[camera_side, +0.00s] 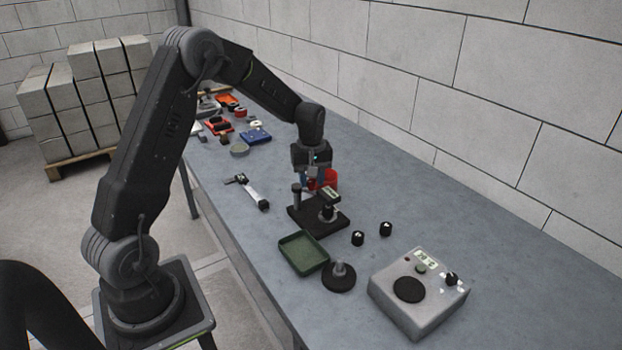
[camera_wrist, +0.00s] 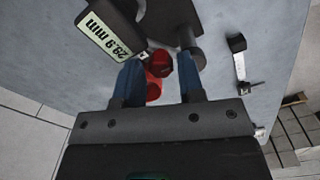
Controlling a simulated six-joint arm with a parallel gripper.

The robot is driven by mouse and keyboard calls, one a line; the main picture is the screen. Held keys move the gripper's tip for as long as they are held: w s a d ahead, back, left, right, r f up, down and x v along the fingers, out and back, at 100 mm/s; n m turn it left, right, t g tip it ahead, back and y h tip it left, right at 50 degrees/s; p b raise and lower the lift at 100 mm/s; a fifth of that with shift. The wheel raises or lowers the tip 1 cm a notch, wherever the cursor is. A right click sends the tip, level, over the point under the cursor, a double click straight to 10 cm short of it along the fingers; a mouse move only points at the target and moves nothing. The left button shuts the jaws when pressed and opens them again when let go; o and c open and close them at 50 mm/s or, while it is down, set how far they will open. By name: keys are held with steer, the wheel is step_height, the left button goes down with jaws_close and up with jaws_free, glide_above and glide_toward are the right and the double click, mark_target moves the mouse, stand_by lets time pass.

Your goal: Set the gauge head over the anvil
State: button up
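The gauge head (camera_side: 330,196) has a small pale display and stands over the black base plate (camera_side: 322,221) of its stand. A dark post (camera_side: 297,195) rises at the base's left. The anvil cannot be clearly told apart from the dark parts under the head. My gripper (camera_side: 314,179) is just above and behind the stand. In the wrist view my gripper (camera_wrist: 158,72) has its blue fingers apart, with a red knob (camera_wrist: 160,63) seen between their tips, apparently untouched.
A caliper-like tool (camera_side: 252,191) lies to the left. In front are a green tray (camera_side: 303,254), a dark round stand (camera_side: 339,278), two black cylinders (camera_side: 358,238) and a grey instrument box (camera_side: 417,292). The bench at right is clear.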

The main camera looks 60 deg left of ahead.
mark_target(311, 181)
steer(key=shift+o, duration=1)
step_height(311, 181, up, 14)
steer(key=shift+f, duration=0.15)
steer(key=s+d+r+m+t, duration=0.3)
steer(key=s+d+r+m, duration=0.35)
steer(key=s+d, duration=0.4)
steer(key=s+d+f+m+t, duration=0.1)
steer(key=s+d+m+t, duration=0.1)
steer(key=s+d+m, duration=0.5)
steer(key=s+d, duration=0.1)
steer(key=s, duration=0.5)
steer(key=shift+s+d+f+t, duration=0.3)
steer(key=shift+f, duration=0.1)
